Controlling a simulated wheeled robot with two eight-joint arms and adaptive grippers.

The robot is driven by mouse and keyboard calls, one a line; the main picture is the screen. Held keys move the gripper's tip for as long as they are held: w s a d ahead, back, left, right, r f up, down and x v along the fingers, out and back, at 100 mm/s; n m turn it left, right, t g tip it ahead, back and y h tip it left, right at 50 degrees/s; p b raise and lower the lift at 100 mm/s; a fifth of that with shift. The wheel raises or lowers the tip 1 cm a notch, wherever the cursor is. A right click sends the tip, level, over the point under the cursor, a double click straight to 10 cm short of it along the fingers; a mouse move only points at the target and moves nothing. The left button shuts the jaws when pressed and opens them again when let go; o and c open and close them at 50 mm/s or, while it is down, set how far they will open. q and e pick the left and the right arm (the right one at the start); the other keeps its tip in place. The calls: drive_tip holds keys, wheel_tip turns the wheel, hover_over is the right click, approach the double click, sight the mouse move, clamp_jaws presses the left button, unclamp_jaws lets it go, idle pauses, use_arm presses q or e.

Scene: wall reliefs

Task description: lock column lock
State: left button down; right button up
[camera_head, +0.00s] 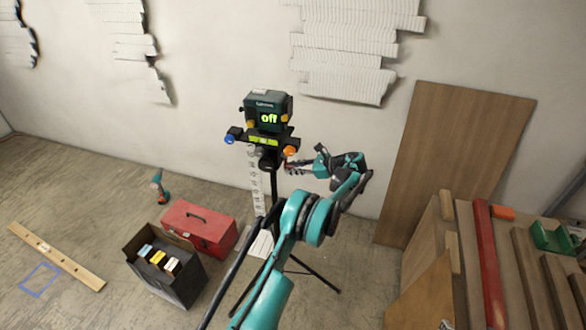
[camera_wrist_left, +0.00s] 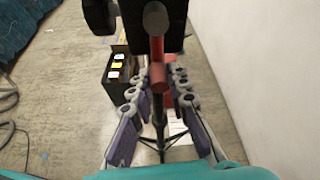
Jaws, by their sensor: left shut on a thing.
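A tripod stands by the wall with a dark device (camera_head: 268,111) on top, its screen reading "off". Below the device are a yellow-green level vial (camera_head: 264,140), a blue knob (camera_head: 233,135) at the left and an orange knob (camera_head: 289,152) at the right. My left gripper (camera_head: 291,168) is at the right side of the column, just under the head. In the left wrist view, the gripper (camera_wrist_left: 159,85) has its fingers on both sides of a red part on the column, which I take as the column lock (camera_wrist_left: 158,76). Its far side is hidden. My right gripper is out of view.
A red toolbox (camera_head: 199,228) and an open dark box (camera_head: 167,270) with several small packs stand on the floor left of the tripod. A wooden board (camera_head: 450,150) leans on the wall at the right. Timber and a green bin (camera_head: 553,237) are at the far right.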

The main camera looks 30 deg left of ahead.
use_arm(q)
drive_tip(key=c, duration=1.4)
unclamp_jaws()
drive_tip(key=shift+c, duration=0.2)
drive_tip(key=v, duration=1.2)
drive_tip(key=shift+r, duration=0.1)
